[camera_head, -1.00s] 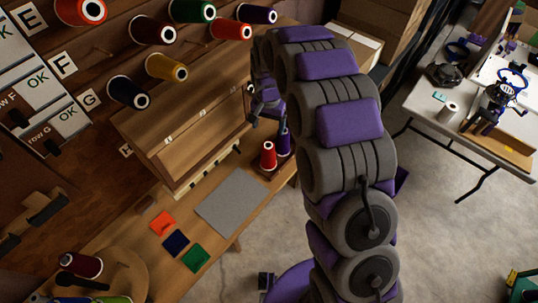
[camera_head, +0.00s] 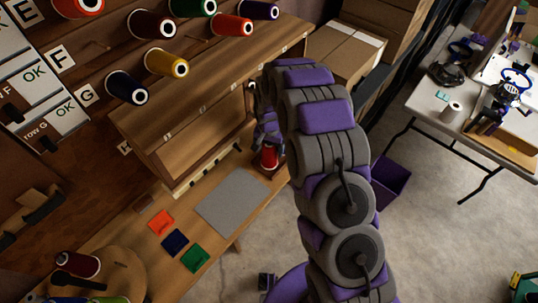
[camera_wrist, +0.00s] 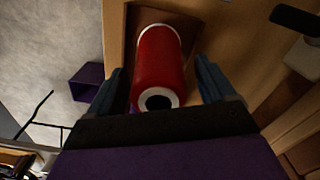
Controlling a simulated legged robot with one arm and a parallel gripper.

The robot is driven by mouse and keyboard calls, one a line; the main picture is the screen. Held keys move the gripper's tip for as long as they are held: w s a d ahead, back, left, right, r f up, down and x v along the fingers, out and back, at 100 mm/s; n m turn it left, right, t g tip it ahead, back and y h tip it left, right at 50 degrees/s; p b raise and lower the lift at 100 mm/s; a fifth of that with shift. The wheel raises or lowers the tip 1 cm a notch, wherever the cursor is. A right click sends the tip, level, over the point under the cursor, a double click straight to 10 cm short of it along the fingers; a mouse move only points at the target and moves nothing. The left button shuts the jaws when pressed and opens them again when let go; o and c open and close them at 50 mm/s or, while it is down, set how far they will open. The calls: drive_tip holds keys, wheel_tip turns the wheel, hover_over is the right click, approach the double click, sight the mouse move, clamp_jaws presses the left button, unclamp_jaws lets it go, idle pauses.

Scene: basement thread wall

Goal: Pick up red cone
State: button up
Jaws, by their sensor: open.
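The red cone (camera_head: 269,158) is a spool of red thread standing on the wooden bench near its far right end, partly covered by my gripper and arm in the head view. In the wrist view the red cone (camera_wrist: 160,65) lies between my two fingers, with the dark hole in its pale top end facing the camera. My gripper (camera_wrist: 162,88) is open, with one blue finger on each side of the cone. I cannot tell whether either finger touches it. In the head view my gripper (camera_head: 267,135) is over the cone.
A grey mat (camera_head: 232,202) lies on the bench. Orange (camera_head: 161,222), blue (camera_head: 175,243) and green (camera_head: 195,257) squares lie left of it. A wooden cabinet (camera_head: 190,140) stands close behind my gripper. Thread cones hang on the wall. A purple bin (camera_head: 391,182) stands on the floor.

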drive_tip(key=shift+f, duration=0.3)
drive_tip(key=c, duration=1.3)
drive_tip(key=shift+r, duration=0.15)
wheel_tip(320, 180, up, 28)
drive_tip(key=p, duration=0.3)
